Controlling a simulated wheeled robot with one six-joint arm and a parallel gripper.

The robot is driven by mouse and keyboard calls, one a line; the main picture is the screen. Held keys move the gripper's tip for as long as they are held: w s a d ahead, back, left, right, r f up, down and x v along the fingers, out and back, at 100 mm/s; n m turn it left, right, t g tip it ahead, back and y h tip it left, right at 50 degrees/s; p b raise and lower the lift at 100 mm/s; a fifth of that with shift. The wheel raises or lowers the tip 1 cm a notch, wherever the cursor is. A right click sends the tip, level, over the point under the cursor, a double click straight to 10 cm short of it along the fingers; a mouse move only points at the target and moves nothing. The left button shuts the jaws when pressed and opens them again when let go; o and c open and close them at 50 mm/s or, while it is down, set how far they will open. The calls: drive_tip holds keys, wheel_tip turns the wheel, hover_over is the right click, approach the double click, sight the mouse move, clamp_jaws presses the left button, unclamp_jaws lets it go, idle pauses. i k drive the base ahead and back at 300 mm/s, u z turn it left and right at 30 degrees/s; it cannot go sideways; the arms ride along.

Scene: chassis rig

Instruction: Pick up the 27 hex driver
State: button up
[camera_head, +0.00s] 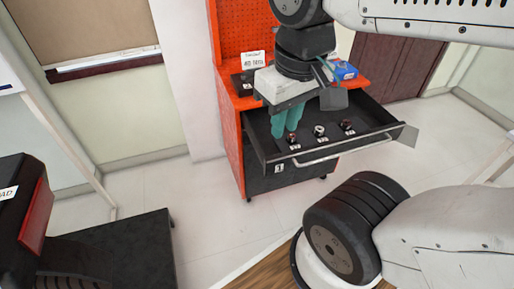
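Three small dark round-topped pieces sit in a row in the open drawer (365,115) of the red cabinet: a left one (292,137), a middle one (319,130) and a right one (347,125). Each has a small white label in front. The labels are too small to read, so I cannot tell which is the 27 hex driver. My gripper (285,130) points down over the left part of the drawer, with its teal fingertips left of the left piece. The fingers look close together, and their gap is unclear. I see nothing held between them.
The drawer has a metal front handle (345,151) and raised walls. The cabinet top carries a black box (242,84), a white sign (254,60) and a blue box (343,70). A dark platform (125,250) stands at the lower left. The floor between is clear.

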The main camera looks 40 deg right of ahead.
sight(346, 124)
drive_tip(key=u, duration=1.2)
drive_tip(key=k, duration=2.15)
drive_tip(key=z, duration=1.35)
drive_tip(key=i, duration=0.45)
drive_tip(key=u, duration=0.1)
